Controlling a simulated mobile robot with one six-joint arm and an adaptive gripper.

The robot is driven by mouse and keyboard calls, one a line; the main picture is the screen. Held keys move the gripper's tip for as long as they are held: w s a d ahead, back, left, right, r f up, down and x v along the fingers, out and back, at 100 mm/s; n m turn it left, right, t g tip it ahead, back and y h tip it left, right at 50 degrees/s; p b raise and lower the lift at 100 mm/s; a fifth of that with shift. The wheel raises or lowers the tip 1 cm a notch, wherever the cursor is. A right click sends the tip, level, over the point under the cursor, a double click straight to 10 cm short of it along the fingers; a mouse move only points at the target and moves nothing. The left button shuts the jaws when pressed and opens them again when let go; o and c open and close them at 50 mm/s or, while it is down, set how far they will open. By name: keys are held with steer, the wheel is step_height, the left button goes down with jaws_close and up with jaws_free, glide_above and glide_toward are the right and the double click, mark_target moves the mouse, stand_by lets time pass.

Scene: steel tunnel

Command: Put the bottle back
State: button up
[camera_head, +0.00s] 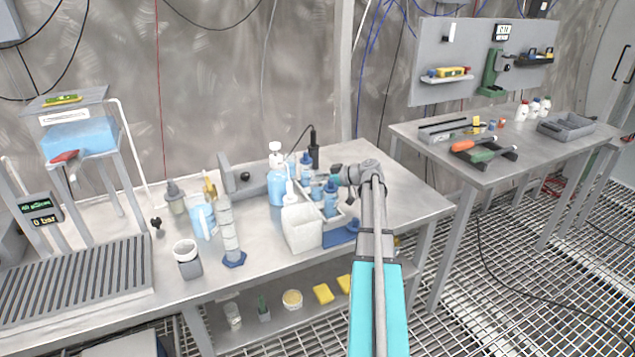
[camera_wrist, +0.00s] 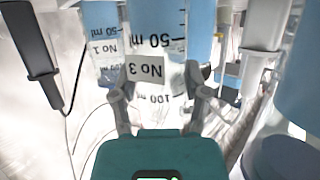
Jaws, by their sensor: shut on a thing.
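In the wrist view a bottle labelled No 3 (camera_wrist: 146,70), with blue contents and inverted-looking ml marks, stands between the two fingers of my gripper (camera_wrist: 160,92). The fingers are shut on its sides.
A large blue wash bottle (camera_head: 277,186) and a measuring cylinder (camera_head: 229,230) stand further left. A dark probe (camera_head: 314,150) is behind the rack. Bare bench top (camera_head: 400,198) lies to the right.

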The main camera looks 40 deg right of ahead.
steer(key=shift+f, duration=0.2)
steer(key=o, duration=0.9)
steer(key=shift+r, duration=0.1)
steer(key=shift+r, duration=0.1)
steer(key=shift+r, duration=0.15)
steer(key=p+v, duration=0.4)
steer(key=v, duration=0.8)
